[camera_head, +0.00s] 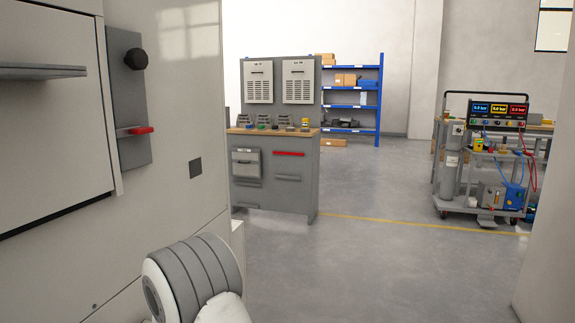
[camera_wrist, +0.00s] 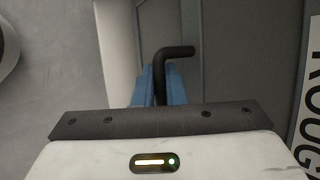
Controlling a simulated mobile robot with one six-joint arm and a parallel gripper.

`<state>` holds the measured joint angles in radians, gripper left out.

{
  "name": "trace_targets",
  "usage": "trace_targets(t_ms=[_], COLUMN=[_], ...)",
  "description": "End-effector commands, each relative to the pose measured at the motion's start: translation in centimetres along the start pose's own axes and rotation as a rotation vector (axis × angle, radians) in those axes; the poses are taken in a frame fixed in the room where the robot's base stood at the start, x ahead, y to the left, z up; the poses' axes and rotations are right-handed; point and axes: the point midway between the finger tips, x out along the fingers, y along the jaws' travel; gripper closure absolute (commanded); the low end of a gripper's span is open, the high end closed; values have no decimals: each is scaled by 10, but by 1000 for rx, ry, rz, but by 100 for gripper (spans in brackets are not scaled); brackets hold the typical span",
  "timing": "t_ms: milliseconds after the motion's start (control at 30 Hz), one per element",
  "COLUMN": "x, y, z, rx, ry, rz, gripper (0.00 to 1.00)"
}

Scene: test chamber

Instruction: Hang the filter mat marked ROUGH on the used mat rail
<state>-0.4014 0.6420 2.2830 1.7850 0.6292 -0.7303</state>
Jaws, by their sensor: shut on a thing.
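In the wrist view, the two blue fingers of my gripper (camera_wrist: 159,80) are closed around a black bent handle (camera_wrist: 178,51). A grey panel lies behind the handle. At the right edge is a white label (camera_wrist: 304,110) with large dark letters reading ROUG, cut off by the frame; it fits the ROUGH mat. I cannot tell whether the handle belongs to that mat. My gripper is outside the head view.
The stand (camera_head: 306,180) also carries two louvred panels on top, small items on its wooden shelf, and a grey louvred piece (camera_head: 246,163) at lower left. A pale cabinet (camera_head: 180,130) with a red-handled lever is close on the left. A cart (camera_head: 480,165) stands right; the middle floor is clear.

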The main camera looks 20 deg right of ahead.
Motion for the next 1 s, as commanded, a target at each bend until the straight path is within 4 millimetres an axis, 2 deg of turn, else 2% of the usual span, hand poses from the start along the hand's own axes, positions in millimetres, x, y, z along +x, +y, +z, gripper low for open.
trace_targets(t_ms=[1000], x=[-28], y=[-20], z=[11], rx=[0], ry=[0], rz=[-1], gripper=[100])
